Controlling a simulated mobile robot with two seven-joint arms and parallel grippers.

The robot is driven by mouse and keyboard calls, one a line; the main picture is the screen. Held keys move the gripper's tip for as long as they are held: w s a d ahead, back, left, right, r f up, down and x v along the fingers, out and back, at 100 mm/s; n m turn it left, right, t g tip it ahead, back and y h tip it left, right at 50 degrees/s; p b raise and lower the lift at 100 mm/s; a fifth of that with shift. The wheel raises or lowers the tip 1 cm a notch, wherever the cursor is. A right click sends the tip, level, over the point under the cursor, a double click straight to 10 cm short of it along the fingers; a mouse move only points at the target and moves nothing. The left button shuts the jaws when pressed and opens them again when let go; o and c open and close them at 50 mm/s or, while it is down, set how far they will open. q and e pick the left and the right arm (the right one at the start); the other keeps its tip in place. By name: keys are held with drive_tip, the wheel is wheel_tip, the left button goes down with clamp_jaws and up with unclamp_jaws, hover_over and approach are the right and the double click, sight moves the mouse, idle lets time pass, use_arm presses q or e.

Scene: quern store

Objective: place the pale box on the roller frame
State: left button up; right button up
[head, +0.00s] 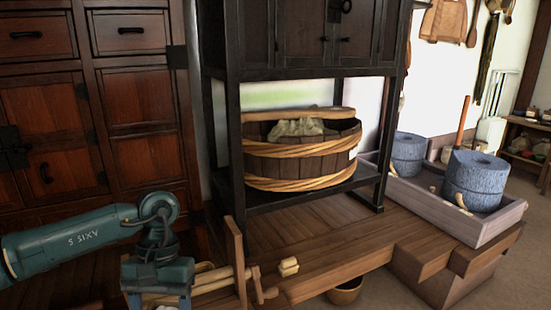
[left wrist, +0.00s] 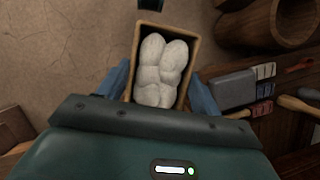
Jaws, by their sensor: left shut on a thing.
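My left gripper (left wrist: 157,85) is shut on a box (left wrist: 191,48) with pale wooden walls, its blue fingers on either side. The open box holds white rounded lumps (left wrist: 163,72). In the head view my left gripper (head: 158,295) is at the bottom edge, pointing down; a little white shows below it, and most of the box is hidden or cut off. A wooden frame with an upright post (head: 238,262), pale rods and a crank-like end, likely the roller frame, stands just right of the gripper. My right gripper is not in view.
A small pale block (head: 289,267) lies on the wooden platform (head: 335,242) right of the frame. A dark cabinet stand (head: 228,150) holds a banded tub (head: 300,165). Blue-grey millstones (head: 474,181) sit in a trough at right. A grey block (left wrist: 235,88) is right of the box.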

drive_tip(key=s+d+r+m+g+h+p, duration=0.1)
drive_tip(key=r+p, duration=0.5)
drive_tip(key=p, duration=1.1)
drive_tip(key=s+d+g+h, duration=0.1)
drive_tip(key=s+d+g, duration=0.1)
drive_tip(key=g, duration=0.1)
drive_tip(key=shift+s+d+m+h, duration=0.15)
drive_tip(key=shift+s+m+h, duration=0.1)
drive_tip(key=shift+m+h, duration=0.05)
